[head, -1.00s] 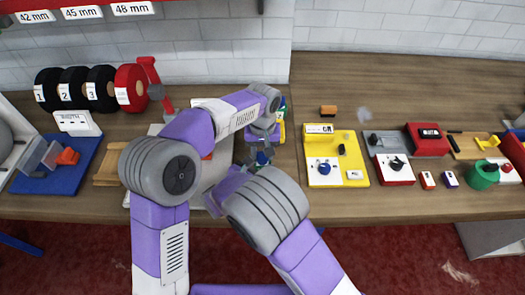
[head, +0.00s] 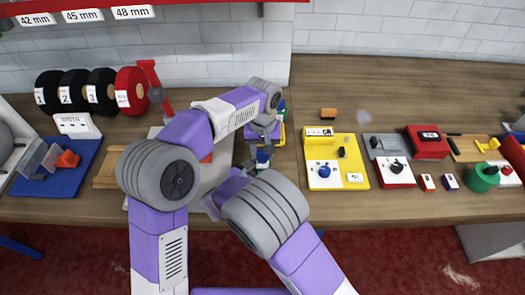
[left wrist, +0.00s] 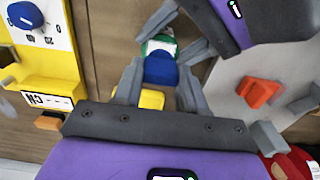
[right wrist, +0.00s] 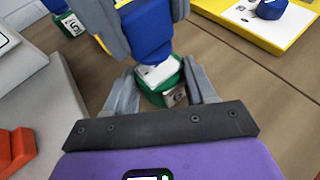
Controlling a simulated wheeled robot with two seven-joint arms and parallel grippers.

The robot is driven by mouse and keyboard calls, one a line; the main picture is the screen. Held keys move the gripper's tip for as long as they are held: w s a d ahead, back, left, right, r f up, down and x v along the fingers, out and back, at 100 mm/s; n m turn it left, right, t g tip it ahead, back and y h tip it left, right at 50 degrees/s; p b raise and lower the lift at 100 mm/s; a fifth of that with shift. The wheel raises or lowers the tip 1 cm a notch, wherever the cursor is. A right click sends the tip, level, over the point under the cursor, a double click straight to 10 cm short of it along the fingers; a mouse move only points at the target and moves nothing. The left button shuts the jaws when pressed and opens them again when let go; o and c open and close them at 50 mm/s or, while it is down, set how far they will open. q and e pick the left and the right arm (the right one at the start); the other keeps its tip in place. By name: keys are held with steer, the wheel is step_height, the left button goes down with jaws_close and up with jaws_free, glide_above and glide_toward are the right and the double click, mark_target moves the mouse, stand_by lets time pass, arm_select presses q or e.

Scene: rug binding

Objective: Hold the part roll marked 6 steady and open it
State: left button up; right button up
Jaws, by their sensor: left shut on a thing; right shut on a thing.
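The part roll in my grippers has a blue section (left wrist: 160,68) and a green section with a white label (right wrist: 165,90). My left gripper (left wrist: 160,88) is shut on the blue section. My right gripper (right wrist: 165,92) is shut on the green section, at the opposite end. The blue and green sections still meet in line, with white between them. The label's number is not clearly readable. In the head view the roll (head: 263,157) shows small between the two hands, partly hidden by my arms.
A similar roll marked 5 (right wrist: 70,22) stands beside, near a grey-white panel (right wrist: 60,115). A yellow board with a blue knob (head: 336,172) lies to the right. Black and red tape rolls (head: 103,88) stand at the back left. Bare wood lies between the roll and the yellow board.

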mark_target(262, 151)
arm_select(q)
steer(key=shift+r, duration=2.05)
arm_select(e)
steer(key=o, duration=1.6)
